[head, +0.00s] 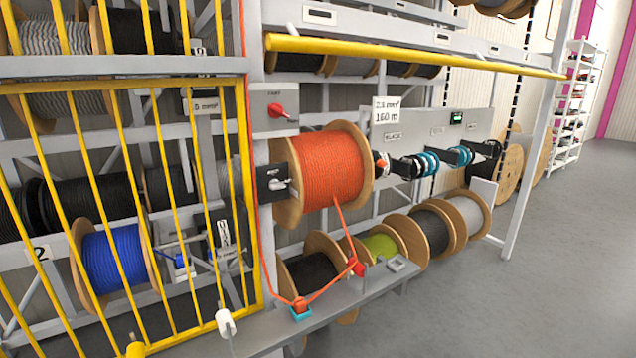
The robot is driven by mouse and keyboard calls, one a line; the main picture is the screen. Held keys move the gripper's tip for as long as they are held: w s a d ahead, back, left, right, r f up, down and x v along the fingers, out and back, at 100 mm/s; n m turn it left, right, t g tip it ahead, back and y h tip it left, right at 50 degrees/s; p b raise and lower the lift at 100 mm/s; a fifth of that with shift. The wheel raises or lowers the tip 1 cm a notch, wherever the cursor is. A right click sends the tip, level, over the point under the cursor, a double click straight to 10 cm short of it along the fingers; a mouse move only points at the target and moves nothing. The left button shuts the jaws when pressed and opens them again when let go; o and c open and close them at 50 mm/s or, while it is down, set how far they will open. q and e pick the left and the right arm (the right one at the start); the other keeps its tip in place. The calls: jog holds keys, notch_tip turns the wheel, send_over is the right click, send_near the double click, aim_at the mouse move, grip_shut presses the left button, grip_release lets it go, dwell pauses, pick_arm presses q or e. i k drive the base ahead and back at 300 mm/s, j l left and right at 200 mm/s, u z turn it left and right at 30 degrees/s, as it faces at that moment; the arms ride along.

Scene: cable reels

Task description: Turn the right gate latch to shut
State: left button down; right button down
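A yellow barred gate (249,190) covers the left part of the rack. Just right of its upright edge, a black plate with a silver lever (277,184) is fixed to the rack post; it looks like a latch, but its setting is too small to tell. Above it a red turn knob (277,111) sits on a grey plate with small lettering, its pointer slanting down to the right. I cannot tell for certain which of these is the right gate latch. Neither of my grippers is in view.
An orange cable reel (333,170) sits right beside the lever plate. Its cable runs down to a grey shelf (330,308). A yellow bar (410,55) crosses above. A white handle (225,322) hangs low by the gate. The floor (540,270) at right is clear.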

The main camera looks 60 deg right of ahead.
aim_at(276, 184)
jog(key=z, duration=1.5)
